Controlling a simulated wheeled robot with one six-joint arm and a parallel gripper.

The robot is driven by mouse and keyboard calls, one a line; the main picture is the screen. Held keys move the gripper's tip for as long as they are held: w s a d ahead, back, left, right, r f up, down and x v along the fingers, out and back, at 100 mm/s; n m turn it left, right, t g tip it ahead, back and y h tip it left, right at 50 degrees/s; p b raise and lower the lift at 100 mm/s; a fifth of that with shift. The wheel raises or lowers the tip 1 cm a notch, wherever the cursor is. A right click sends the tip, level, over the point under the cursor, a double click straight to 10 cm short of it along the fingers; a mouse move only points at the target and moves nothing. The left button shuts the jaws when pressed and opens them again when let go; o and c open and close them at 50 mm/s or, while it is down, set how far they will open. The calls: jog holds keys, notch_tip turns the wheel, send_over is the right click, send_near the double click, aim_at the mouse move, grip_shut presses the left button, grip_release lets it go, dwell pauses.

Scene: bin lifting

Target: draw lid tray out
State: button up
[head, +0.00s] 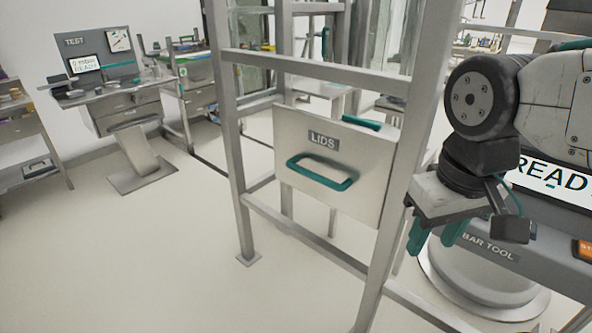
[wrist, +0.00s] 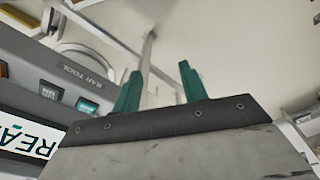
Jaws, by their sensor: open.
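The lid tray (head: 356,201) is a pale grey front panel with a LIDS label, set in a grey metal frame in the middle of the head view. Its green bar handle (head: 322,181) stands across the panel below the label. My gripper (head: 432,238) has green fingers pointing down, to the right of the tray and apart from it. In the wrist view, the two green fingers of my gripper (wrist: 158,88) are spread with nothing between them. I cannot make out the handle in the wrist view.
The frame's front upright (head: 402,165) stands between the tray and my gripper in the picture. A lower rail (head: 300,236) runs below the tray. A TEST bench (head: 105,100) stands at the back left. The pale floor (head: 130,260) at the left front is clear.

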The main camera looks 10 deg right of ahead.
aim_at(310, 177)
jog(key=w+d+f+n+g+h, duration=0.15)
jog(key=w+h, duration=0.35)
jog(key=w, duration=0.7)
jog(key=w+d+f+t+h, duration=0.1)
jog(key=w+d+f+h, duration=0.3)
jog(key=w, duration=0.8)
jog(key=w+a+f+n+t+h, duration=0.2)
jog(key=w+a+f+n+t, duration=0.15)
jog(key=w+a+f, duration=0.6)
jog(key=w+a+f+n+t+h, duration=0.2)
jog(key=w+a+f+t, duration=0.35)
jog(key=w, duration=0.65)
jog(key=shift+g, duration=0.25)
jog(key=x, duration=0.8)
jog(key=shift+s+d+f, duration=0.1)
jog(key=shift+s+d, duration=0.05)
jog(key=shift+s, duration=0.05)
grip_shut()
